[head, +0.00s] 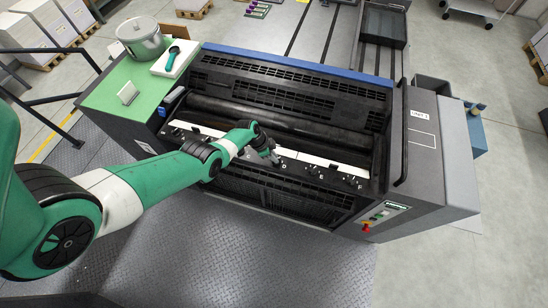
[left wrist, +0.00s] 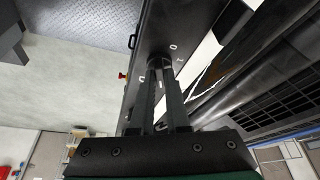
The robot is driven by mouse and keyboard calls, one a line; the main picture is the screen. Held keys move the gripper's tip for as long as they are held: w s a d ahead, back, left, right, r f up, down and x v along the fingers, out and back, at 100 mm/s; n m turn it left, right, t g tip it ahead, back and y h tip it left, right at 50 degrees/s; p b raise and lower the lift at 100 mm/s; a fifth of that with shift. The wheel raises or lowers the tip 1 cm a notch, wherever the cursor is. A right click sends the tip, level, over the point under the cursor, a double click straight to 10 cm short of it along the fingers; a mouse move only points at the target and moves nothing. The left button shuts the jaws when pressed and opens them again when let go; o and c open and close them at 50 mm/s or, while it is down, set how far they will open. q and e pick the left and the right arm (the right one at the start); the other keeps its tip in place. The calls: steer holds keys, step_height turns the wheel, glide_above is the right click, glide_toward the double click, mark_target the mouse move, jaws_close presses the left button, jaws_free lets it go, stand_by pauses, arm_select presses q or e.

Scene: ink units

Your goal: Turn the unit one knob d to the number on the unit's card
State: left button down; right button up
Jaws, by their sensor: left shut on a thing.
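The printing unit (head: 425,175) is the large dark machine in the middle of the head view, with a small plate reading like "UNIT 1" (head: 421,114) on its right top. A dark strip of small lettered knobs (head: 318,171) runs along its front. My left gripper (head: 273,158) is at this strip, just beside the letter D, and is shut on knob d, which the fingers hide. In the left wrist view its two fingers (left wrist: 162,65) point at the dark panel. The knob's setting cannot be read. A small pale card (head: 128,93) stands on the green top; no number is legible. My right gripper is not in view.
The green side top (head: 105,100) also holds a metal pot (head: 142,40) and a white tray with a dark green-handled tool (head: 173,60). A control panel with a red button (head: 367,227) is at the front right. Metal tread floor (head: 270,255) lies clear in front.

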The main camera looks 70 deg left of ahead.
arm_select(q)
steer(key=shift+a+m+h+b, duration=0.1)
steer(key=shift+m+h+b, duration=0.25)
steer(key=shift+m, duration=0.65)
steer(key=c, duration=0.9)
jaws_free()
